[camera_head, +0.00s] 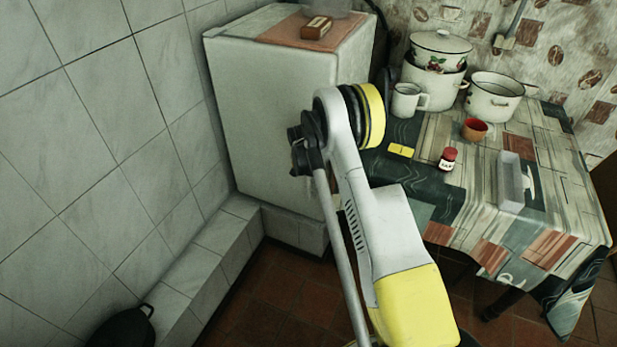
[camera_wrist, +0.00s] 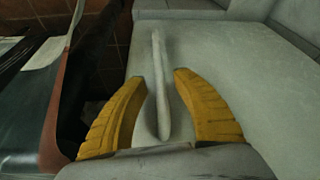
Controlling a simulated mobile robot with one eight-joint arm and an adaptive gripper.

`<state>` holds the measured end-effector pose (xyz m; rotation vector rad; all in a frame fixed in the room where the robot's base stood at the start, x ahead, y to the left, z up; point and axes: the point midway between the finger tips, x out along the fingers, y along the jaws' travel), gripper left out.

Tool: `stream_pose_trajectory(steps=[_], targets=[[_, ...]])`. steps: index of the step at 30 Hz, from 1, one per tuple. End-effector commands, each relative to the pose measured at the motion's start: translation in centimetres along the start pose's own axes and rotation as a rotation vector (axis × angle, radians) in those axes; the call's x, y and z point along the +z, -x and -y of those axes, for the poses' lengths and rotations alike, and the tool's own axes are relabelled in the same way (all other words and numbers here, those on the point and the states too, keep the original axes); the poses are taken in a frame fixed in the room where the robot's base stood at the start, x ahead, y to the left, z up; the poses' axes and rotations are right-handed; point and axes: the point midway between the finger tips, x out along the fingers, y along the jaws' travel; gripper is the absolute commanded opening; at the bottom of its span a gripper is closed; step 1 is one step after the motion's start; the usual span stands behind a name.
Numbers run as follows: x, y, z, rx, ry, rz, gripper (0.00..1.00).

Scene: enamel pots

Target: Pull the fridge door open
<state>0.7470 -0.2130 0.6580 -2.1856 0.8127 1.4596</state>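The fridge (camera_head: 265,100) is a pale, boxy cabinet against the tiled wall in the head view, and its door looks shut. In the wrist view, the pale fridge door (camera_wrist: 225,60) fills the middle and right. A long, thin light handle (camera_wrist: 158,75) stands out from it. My gripper (camera_wrist: 160,78) has its two yellow fingers open, one on each side of the handle, with a visible gap on both sides. In the head view, my arm covers part of the fridge's right side, and the gripper and handle cannot be made out.
A table with a patterned cloth (camera_head: 465,215) stands close on the right, holding enamel pots (camera_head: 495,98), a white mug (camera_head: 408,100), a red cup (camera_head: 474,129) and a small red jar (camera_head: 448,159). A brown box (camera_head: 316,27) lies on the fridge. A tiled ledge (camera_head: 225,235) runs along the wall.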

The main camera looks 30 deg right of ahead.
Motion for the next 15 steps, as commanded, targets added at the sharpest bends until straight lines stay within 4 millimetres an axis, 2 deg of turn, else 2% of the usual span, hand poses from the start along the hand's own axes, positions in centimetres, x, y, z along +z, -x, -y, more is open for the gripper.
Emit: stream_pose_trajectory(steps=[4,13,15], targets=[[0.03,-1.16,0.01,0.000,0.000,0.000,0.34],[-0.01,-1.23,0.01,0.000,0.000,0.000,0.33],[-0.01,-1.22,0.01,0.000,0.000,0.000,0.12]])
